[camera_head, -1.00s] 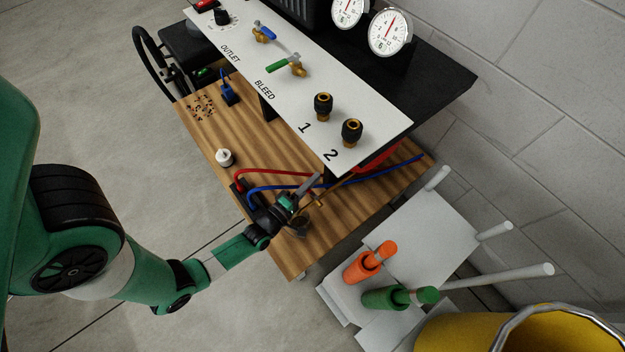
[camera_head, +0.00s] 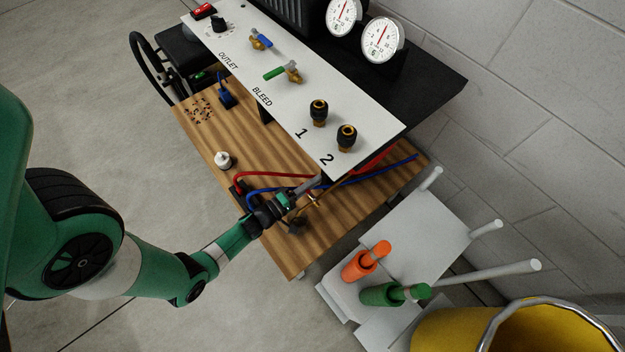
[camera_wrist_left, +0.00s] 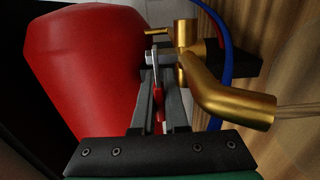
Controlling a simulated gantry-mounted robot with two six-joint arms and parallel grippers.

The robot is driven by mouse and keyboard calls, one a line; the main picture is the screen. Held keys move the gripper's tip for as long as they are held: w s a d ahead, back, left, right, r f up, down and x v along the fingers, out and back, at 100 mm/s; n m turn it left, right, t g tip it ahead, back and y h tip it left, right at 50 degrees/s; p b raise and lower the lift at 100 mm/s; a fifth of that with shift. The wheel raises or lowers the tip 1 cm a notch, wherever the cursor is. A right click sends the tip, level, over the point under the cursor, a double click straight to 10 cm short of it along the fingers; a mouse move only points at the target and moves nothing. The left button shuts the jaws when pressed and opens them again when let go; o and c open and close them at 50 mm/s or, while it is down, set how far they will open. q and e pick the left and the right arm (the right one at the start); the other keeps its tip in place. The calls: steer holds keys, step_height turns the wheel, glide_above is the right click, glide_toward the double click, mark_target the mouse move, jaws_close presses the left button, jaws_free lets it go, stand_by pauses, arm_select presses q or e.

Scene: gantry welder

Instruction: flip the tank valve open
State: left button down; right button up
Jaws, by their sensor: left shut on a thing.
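The tank (camera_wrist_left: 85,60) is a large red cylinder filling the left of the left wrist view; a little of its red (camera_head: 372,160) shows under the panel in the head view. A brass valve body (camera_wrist_left: 230,103) stands beside it. The valve lever (camera_wrist_left: 159,112), a pale metal strip with a red grip, lies between the fingers of my left gripper (camera_wrist_left: 160,85). The gripper is shut on it. In the head view my left gripper (camera_head: 305,188) is low beside the panel's near corner, above the wooden cart top. My right gripper is not in view.
The white panel (camera_head: 225,45) overhangs the cart, with blue and green valve handles and two black-and-brass fittings. Red and blue hoses (camera_head: 265,174) cross the wooden top (camera_head: 270,250). A white rack (camera_head: 415,230) holds orange and green handles near a yellow bin (camera_head: 450,335).

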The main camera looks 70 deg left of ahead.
arm_select(q)
steer(key=shift+r, duration=0.1)
steer(key=c, duration=0.9)
jaws_free()
steer(key=shift+c, duration=0.2)
steer(key=shift+s, duration=0.1)
steer(key=p+v, duration=0.4)
steer(key=v, duration=0.7)
steer(key=shift+s+d, duration=0.2)
